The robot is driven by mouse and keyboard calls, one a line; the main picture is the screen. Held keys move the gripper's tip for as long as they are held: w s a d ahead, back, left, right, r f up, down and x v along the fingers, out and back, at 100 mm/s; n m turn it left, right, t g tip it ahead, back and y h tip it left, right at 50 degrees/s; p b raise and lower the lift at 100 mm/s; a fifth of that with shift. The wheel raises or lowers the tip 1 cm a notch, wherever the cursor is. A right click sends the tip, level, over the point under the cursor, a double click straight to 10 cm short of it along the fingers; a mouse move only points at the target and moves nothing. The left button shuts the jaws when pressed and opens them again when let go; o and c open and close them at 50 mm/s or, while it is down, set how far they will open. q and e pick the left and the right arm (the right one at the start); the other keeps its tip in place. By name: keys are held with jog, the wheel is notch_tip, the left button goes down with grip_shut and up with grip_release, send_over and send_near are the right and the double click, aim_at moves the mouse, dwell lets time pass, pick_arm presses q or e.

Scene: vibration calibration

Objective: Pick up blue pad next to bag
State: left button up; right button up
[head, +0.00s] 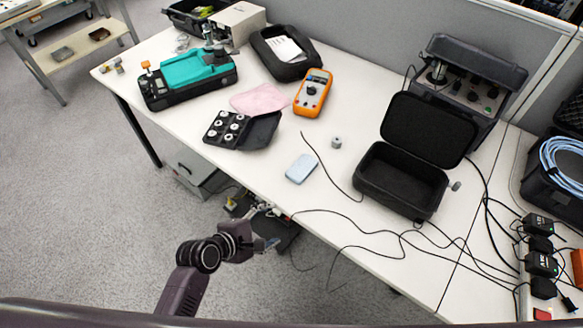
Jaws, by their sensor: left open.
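A small light blue pad (301,168) lies flat on the white table, near its front edge. The open black bag (401,183), a zip case with its lid up, stands to the right of the pad, with a gap between them. My left gripper (272,244) is open and empty. In the picture it is below and left of the pad, off the table's front edge and apart from it. My right gripper is out of view.
A thin black cable (330,168) runs between pad and bag, and more cables cross the front right. A grey cylinder (336,142) stands behind the pad. An orange multimeter (313,93), pink cloth (259,99) and open weight case (241,130) lie further back.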

aim_at(295, 175)
pick_arm(q)
jog(key=w+r+n, duration=0.1)
jog(key=n, duration=0.1)
jog(key=w+d+r+n+t+h, duration=0.1)
jog(key=w+r+n, duration=0.2)
jog(key=r+n, duration=0.1)
jog(key=shift+w+d+r+t, duration=0.15)
jog(key=shift+w+d+t, duration=0.05)
jog(key=shift+d+t, duration=0.2)
jog(key=w+n, duration=0.1)
jog(key=w+r+n+t, duration=0.1)
jog(key=n, duration=0.1)
jog(key=w+n, duration=0.1)
jog(key=n, duration=0.1)
jog(key=shift+w+r, duration=0.25)
jog(key=shift+w, duration=0.05)
jog(key=shift+w+d+f+t+h, duration=0.2)
jog(key=shift+w+d, duration=0.1)
jog(key=shift+w, duration=0.15)
jog(key=shift+w+d+f+t+h, duration=0.15)
jog(key=shift+w+d, duration=0.1)
jog(key=shift+w, duration=0.15)
jog(key=x, duration=0.2)
jog(key=b+x, duration=0.1)
jog(key=x, duration=0.2)
jog(key=shift+w+f, duration=0.25)
jog(key=shift+f, duration=0.25)
jog(key=c, duration=0.8)
